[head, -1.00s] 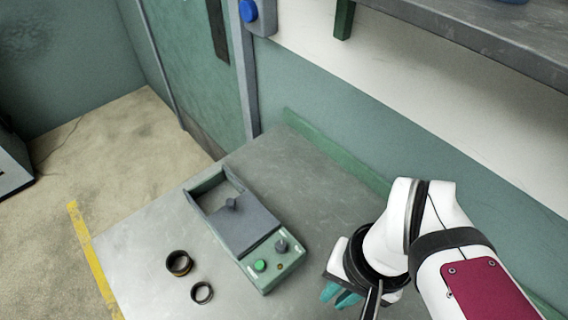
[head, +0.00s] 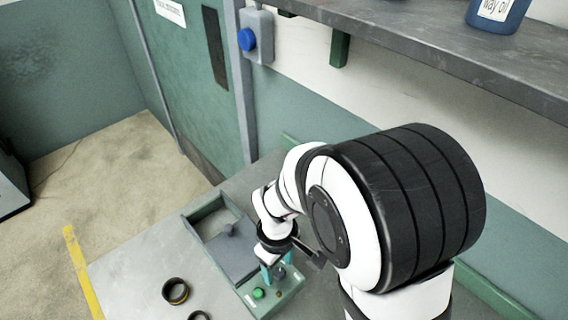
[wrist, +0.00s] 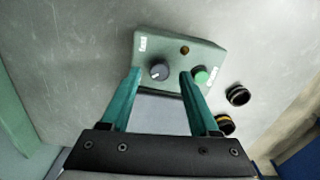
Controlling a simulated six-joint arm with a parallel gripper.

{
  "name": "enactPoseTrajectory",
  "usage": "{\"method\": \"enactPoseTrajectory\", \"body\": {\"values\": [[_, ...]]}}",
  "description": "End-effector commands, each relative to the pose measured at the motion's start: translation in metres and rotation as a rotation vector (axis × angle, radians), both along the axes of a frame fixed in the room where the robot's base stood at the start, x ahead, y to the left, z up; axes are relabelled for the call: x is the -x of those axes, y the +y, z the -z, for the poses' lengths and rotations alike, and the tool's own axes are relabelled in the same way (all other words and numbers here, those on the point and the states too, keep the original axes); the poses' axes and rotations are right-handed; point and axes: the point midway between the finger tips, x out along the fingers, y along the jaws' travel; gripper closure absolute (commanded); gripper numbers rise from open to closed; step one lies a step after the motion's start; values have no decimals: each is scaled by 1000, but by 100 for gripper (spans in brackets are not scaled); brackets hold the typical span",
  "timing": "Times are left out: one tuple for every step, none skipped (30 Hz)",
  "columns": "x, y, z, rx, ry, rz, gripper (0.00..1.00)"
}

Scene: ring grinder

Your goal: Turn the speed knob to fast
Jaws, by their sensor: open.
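The ring grinder (head: 238,292) is a green box with a grey lid on the bench. Its grey speed knob (wrist: 159,72) sits on the end panel beside a green button (wrist: 200,75) and a small amber light (wrist: 184,50). In the wrist view a light pointer line shows on the knob; a label beside it is too small to read surely. My gripper (wrist: 160,85) is open, with teal fingers above the panel; the knob lies between them, nearer the left finger. In the head view my gripper (head: 279,272) hangs over the panel and partly hides the knob. I cannot tell whether they touch.
Two dark rings, one with a yellow band (head: 176,291) and one plain (head: 199,317), lie on the bench (head: 130,270) left of the grinder. A shelf (head: 420,38) with a blue bottle (head: 497,12) overhangs the right side. The bench's left part is mostly clear.

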Motion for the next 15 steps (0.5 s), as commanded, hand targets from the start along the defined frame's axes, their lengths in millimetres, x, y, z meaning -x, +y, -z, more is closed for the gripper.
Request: {"method": "enactPoseTrajectory", "body": {"values": [[1, 0, 5, 1, 2, 0, 38], [0, 0, 7, 0, 1, 1, 38], [0, 0, 8, 0, 1, 2, 38], [0, 0, 9, 0, 0, 2, 38], [0, 0, 10, 0, 0, 2, 38], [0, 0, 10, -1, -1, 2, 38], [0, 0, 10, -1, -1, 2, 38], [0, 0, 10, -1, -1, 2, 38], [0, 0, 10, -1, -1, 2, 38], [0, 0, 10, -1, -1, 2, 38], [0, 0, 10, -1, -1, 2, 38], [0, 0, 10, -1, -1, 2, 44], [0, 0, 10, -1, -1, 2, 49], [0, 0, 10, -1, -1, 2, 54], [0, 0, 10, -1, -1, 2, 62]]}}
